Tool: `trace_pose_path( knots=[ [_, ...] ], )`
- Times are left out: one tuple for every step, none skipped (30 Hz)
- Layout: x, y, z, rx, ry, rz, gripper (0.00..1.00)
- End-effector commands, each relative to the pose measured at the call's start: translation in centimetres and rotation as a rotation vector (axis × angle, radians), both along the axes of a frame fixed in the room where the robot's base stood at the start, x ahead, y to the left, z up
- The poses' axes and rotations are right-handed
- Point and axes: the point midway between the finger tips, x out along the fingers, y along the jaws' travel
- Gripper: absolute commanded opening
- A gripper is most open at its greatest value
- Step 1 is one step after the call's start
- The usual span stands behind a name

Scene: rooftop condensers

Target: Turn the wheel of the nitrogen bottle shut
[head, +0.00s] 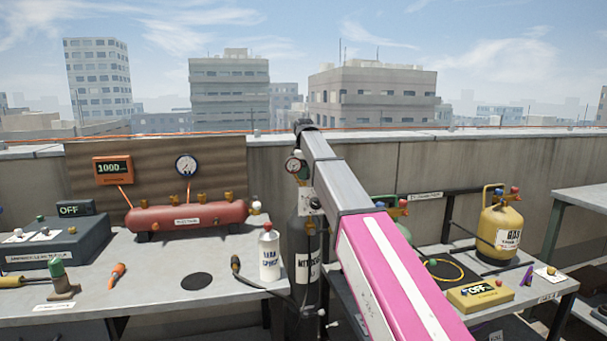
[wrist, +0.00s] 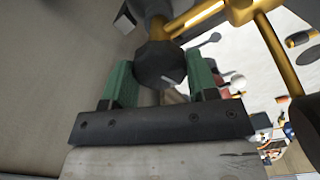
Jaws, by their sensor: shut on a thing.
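The nitrogen bottle (head: 307,245) is a dark upright cylinder with a white label, standing in the gap between two tables in the head view. A small gauge (head: 293,165) sits near its top. My arm reaches over the bottle's top and hides its wheel and my gripper in that view. In the wrist view, the green fingers of my gripper (wrist: 160,85) are shut on the dark, many-sided wheel (wrist: 160,62), one finger on each side. Brass fittings (wrist: 240,10) show beside the wheel. How far the wheel is turned cannot be told.
The left table holds a red tank (head: 187,216), a white spray bottle (head: 269,255) and a black hose (head: 250,278) beside the nitrogen bottle. The right table holds a yellow cylinder (head: 500,228) and a yellow box (head: 480,295). A parapet wall runs behind.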

Motion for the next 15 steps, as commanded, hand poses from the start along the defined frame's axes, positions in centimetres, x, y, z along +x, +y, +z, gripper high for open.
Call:
trace_pose_path(
  knots=[
    [0.0,-0.04,-0.02,-0.001,0.0,-0.002,0.3],
    [0.0,-0.04,-0.02,-0.001,0.0,-0.003,0.3],
    [-0.01,-0.04,-0.02,-0.001,0.0,-0.003,0.3],
    [-0.01,-0.04,-0.02,-0.001,0.0,-0.003,0.3],
    [-0.01,-0.04,-0.02,-0.001,0.0,-0.003,0.3],
    [-0.01,-0.04,-0.02,-0.001,0.0,-0.002,0.3],
    [-0.01,-0.04,-0.02,-0.001,0.0,-0.002,0.3],
    [-0.01,-0.04,-0.02,-0.001,0.0,-0.002,0.3],
    [-0.01,-0.04,-0.02,-0.001,0.0,-0.002,0.3],
    [-0.01,-0.04,-0.02,-0.001,0.0,-0.002,0.3],
    [-0.01,-0.04,-0.02,-0.001,0.0,-0.002,0.63],
    [-0.01,-0.04,-0.02,-0.001,0.0,-0.002,0.76],
    [-0.01,-0.04,-0.02,-0.001,0.0,-0.001,0.79],
    [-0.01,-0.04,-0.02,-0.001,0.0,-0.001,0.79],
    [-0.01,-0.03,-0.02,-0.001,0.0,-0.001,0.79]
  ],
)
